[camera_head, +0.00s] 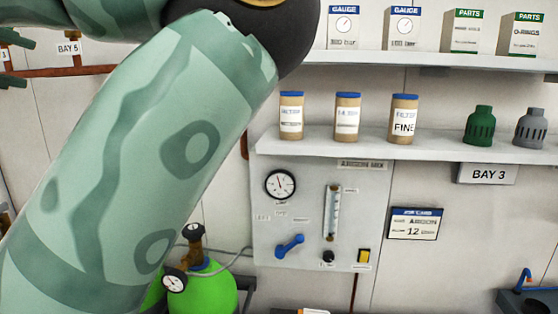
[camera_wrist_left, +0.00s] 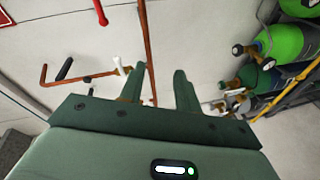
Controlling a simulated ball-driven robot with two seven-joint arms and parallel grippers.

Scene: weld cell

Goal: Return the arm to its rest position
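My left arm (camera_head: 120,190) fills the left of the head view, rising from the lower left to a dark elbow joint at the top and bending back left. Its left gripper (camera_head: 28,63) shows only as dark green fingers at the left edge, in front of the wall. In the left wrist view the left gripper (camera_wrist_left: 159,70) has its two fingers apart with nothing held between them. My right gripper is in neither view.
A gauge panel (camera_head: 375,180) and shelves (camera_head: 400,142) with filter cans line the wall. A green gas cylinder (camera_head: 215,288) stands behind my arm. In the left wrist view a copper pipe (camera_wrist_left: 148,45) runs behind the fingers, and several cylinders (camera_wrist_left: 285,45) stand right.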

